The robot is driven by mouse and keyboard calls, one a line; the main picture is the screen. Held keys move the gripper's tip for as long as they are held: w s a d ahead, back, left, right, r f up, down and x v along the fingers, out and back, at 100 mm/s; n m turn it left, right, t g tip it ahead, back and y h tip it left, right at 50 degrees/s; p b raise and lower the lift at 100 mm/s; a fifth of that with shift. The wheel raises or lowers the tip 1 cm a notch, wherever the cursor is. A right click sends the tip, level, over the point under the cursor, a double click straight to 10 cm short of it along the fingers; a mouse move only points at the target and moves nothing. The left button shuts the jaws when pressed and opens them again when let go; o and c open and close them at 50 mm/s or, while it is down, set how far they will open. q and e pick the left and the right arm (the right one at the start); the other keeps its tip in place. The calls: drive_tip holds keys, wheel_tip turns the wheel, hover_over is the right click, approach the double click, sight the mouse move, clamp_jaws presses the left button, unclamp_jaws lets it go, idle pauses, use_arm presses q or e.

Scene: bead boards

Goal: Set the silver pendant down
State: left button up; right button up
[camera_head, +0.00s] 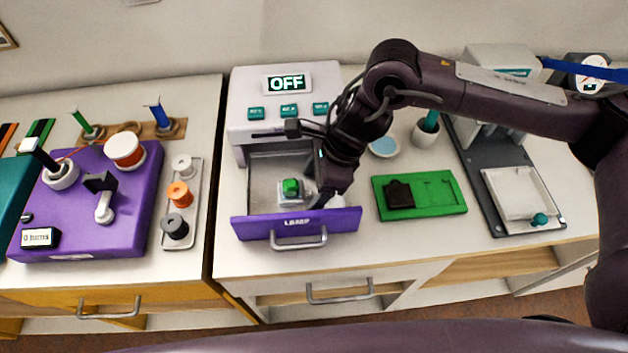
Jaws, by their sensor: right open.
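My right gripper (322,196) is open and points down into the right part of the pulled-out purple-fronted drawer (255,226), labelled LAMP. Its fingertips are partly hidden by its own dark body. A small pale, silvery thing (337,202) shows at the right of the fingertips, just behind the drawer front; I cannot tell whether it is the silver pendant or whether it touches the gripper. No other silver pendant can be made out. My left gripper is not in view.
The drawer belongs to a white machine (244,90) showing OFF. A green tray (447,193) with a black piece lies right of the drawer. A pale-blue dish (384,147) and white cup (425,134) stand behind it. A purple board (80,225) and spool tray (194,165) are left.

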drive_tip(key=b+v, duration=0.1)
drive_tip(key=v, duration=1.1)
drive_tip(key=shift+r, duration=0.15)
